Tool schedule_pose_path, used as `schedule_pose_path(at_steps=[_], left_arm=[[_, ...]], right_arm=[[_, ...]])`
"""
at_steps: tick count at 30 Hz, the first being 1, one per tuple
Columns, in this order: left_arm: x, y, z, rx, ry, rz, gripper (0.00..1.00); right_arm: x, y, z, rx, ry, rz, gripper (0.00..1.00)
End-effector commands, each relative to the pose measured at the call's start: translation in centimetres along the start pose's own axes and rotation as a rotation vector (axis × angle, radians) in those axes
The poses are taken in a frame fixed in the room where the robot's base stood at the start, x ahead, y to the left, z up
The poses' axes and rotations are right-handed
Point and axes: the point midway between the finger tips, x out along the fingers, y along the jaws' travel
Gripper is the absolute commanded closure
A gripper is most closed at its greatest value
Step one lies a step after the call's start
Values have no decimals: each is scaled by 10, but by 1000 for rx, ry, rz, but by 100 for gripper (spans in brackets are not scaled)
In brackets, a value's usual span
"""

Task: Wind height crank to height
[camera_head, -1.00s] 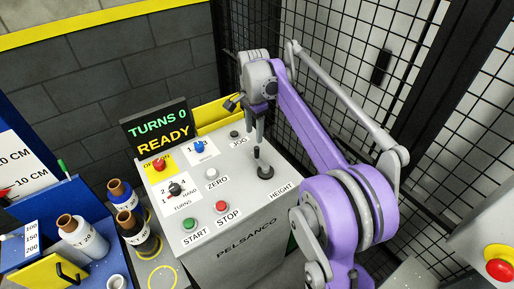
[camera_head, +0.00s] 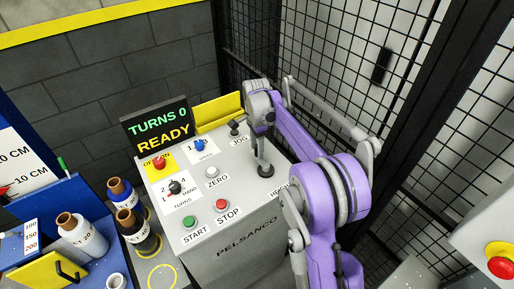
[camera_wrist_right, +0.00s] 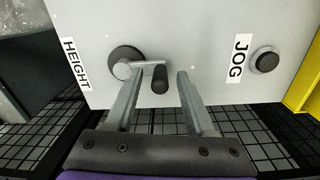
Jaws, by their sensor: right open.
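The height crank (camera_head: 265,169) is at the right side of the grey control panel (camera_head: 240,184), near the partly covered HEIGHT label. In the right wrist view it has a round dark hub (camera_wrist_right: 126,56), a short metal arm and a black knob (camera_wrist_right: 160,80). My right gripper (camera_head: 262,154) is over the crank, pointing down. Its two grey fingers (camera_wrist_right: 160,77) are open, and the knob appears between them with gaps on both sides. How deep the fingers reach around the knob is unclear. The display (camera_head: 159,130) reads TURNS 0, READY. My left gripper is out of view.
Several other knobs and buttons, including the green START button (camera_head: 190,222), lie left of the crank. Black mesh fencing (camera_head: 365,100) stands close behind and right of my right arm.

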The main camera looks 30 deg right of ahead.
Motion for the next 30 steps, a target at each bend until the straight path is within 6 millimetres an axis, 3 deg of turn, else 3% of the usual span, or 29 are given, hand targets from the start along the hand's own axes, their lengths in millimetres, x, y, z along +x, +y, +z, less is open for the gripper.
schedule_pose_path(at_steps=[9, 18, 30], left_arm=[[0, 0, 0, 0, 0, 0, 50], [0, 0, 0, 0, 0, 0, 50], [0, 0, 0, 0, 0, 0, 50]], right_arm=[[2, 0, 0, -1, 0, 0, 48], [2, 0, 0, -1, 0, -1, 100], [2, 0, 1, -20, 0, -1, 100]])
